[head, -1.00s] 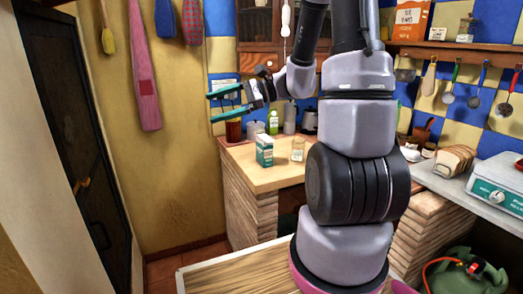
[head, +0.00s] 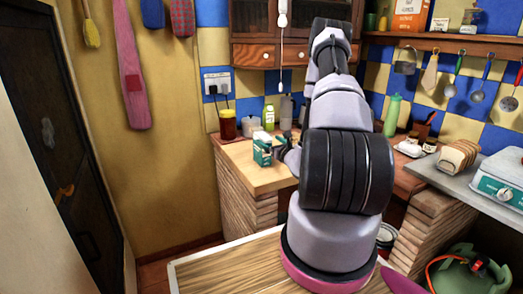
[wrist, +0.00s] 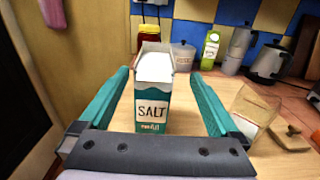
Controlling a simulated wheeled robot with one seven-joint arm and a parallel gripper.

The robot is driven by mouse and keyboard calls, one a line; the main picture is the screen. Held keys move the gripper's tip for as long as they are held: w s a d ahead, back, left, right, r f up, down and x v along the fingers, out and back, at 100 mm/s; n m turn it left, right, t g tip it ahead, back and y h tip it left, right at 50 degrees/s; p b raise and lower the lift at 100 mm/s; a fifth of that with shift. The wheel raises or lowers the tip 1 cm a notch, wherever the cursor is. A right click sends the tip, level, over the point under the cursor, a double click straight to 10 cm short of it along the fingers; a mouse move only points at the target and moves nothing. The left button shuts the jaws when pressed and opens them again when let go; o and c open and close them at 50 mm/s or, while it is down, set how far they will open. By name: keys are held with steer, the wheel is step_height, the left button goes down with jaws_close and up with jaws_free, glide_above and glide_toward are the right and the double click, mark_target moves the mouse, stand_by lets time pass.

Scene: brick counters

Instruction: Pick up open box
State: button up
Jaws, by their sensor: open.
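The open box is a teal and white salt carton (wrist: 152,112) with its top flaps up, standing upright on the wooden counter (wrist: 85,150). In the wrist view it stands between the two teal fingers of my gripper (wrist: 158,95), which is open with a gap on both sides of the carton. In the head view the carton (head: 262,150) stands near the counter's front left part, and my gripper (head: 281,143) is low beside it, partly hidden by my arm.
A glass jar (wrist: 252,108) stands just right of the right finger, with a wooden lid (wrist: 291,137) beside it. Behind are a dark red jar (wrist: 148,40), a white canister (wrist: 183,56), a green bottle (wrist: 210,50) and metal pots (wrist: 268,62) by the wall.

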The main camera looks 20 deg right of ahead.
mark_target(259, 133)
steer(key=w, duration=0.3)
steer(key=shift+w+a, duration=0.1)
steer(key=shift+w, duration=0.1)
steer(key=shift+w+a+f, duration=0.1)
steer(key=shift+w+a, duration=0.15)
steer(key=shift+w, duration=1.1)
steer(key=shift+w+a, duration=0.2)
steer(key=shift+w, duration=1.1)
jaws_close()
